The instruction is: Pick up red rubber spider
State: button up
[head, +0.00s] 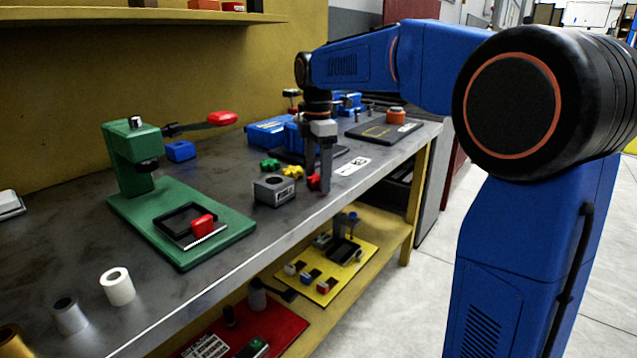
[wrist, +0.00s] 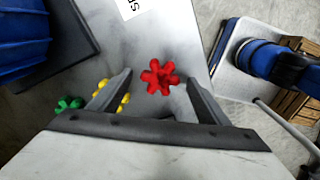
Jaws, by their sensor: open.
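The red rubber spider (wrist: 159,76) is a small star-shaped piece with several lobes, lying on the grey bench top. In the wrist view it shows between and just beyond my open fingers. My gripper (wrist: 157,85) points down and is open, with nothing held. In the head view my gripper (head: 318,186) is low over the bench, and the red spider (head: 313,182) is partly hidden by a finger. I cannot tell the exact height of the fingertips above the bench.
A yellow spider (head: 293,171) and a green spider (head: 269,164) lie left of the red one. A grey block with a bore (head: 273,190) stands close by at the bench edge. A blue vise (head: 270,131) is behind. A white label (head: 353,167) lies to the right.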

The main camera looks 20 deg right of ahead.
jog(key=c, duration=1.2)
jog(key=shift+o, duration=0.2)
